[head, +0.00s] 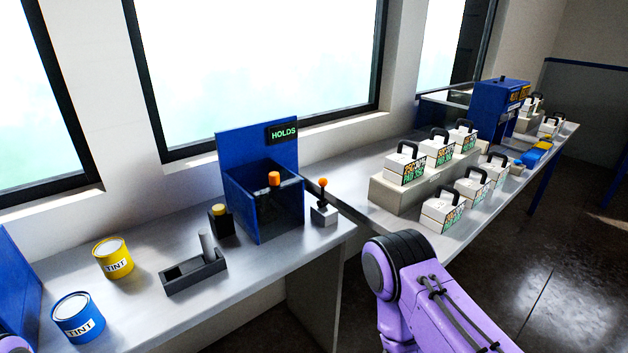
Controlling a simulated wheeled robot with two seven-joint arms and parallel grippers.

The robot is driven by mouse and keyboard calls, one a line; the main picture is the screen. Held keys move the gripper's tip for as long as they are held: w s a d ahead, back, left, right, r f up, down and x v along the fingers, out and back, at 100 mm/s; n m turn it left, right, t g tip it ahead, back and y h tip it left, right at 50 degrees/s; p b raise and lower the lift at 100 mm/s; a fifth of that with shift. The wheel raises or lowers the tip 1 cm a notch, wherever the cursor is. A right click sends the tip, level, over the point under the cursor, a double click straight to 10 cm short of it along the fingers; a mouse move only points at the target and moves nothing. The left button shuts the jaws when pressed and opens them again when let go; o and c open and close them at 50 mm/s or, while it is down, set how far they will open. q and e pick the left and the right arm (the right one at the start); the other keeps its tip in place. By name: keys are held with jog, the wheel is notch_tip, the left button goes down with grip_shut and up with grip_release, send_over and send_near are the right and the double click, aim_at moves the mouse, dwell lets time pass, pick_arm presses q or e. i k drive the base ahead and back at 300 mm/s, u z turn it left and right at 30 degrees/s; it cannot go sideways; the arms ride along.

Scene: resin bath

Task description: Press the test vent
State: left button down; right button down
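No part is labelled as a test vent, so I cannot tell which one it is. A blue open-topped tank (264,215) stands on the left bench, with an orange knob (274,178) over it. Left of the tank is a small black box with a yellow button (218,209). Right of it is a pale box with an orange-topped lever (323,197). My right arm shows at the lower right and a bit of my left at the lower left corner. Neither gripper is in view.
A dark tray (194,274) with an upright grey cylinder stands in front of the tank. A yellow TINT tin (113,258) and a blue TINT tin (78,317) are at left. The right bench holds several white handled boxes and a blue machine (498,108).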

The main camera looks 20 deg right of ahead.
aim_at(323, 182)
jog(key=k, duration=1.15)
jog(key=z, duration=0.25)
jog(key=i, duration=0.4)
jog(key=z, duration=0.8)
jog(key=i, duration=0.8)
jog(key=u, duration=0.75)
jog(key=i, duration=0.55)
jog(key=u, duration=0.65)
